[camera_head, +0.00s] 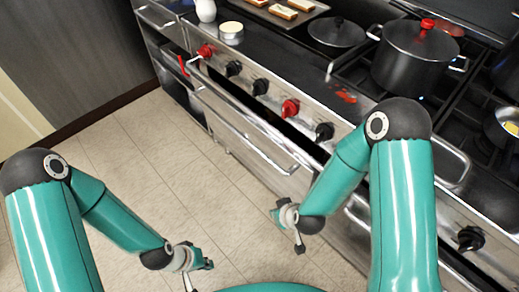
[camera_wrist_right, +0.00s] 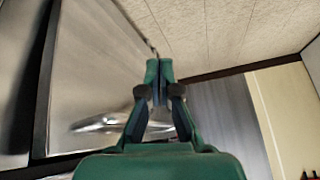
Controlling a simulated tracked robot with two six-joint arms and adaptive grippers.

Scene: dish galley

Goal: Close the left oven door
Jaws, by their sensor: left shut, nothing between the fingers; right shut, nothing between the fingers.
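The left oven door (camera_head: 236,138) is a steel panel with a long bar handle (camera_head: 247,121), below the row of knobs. A dark gap shows along its top edge, so it stands slightly open. My right gripper (camera_head: 289,226) is shut and empty, in front of the oven near the handle's right end, apart from it in the head view. In the right wrist view its fingers (camera_wrist_right: 160,78) are together, with a steel front and a blurred handle (camera_wrist_right: 100,124) to their left. My left gripper (camera_head: 198,272) is shut and empty, low over the floor, away from the door.
The control panel has black and red knobs (camera_head: 290,107). A large pot (camera_head: 415,58), a lid (camera_head: 336,32) and a tray of bread (camera_head: 278,12) are on the stove top. The tiled floor (camera_head: 150,150) in front of the oven is clear. A dark wall (camera_head: 65,60) stands at left.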

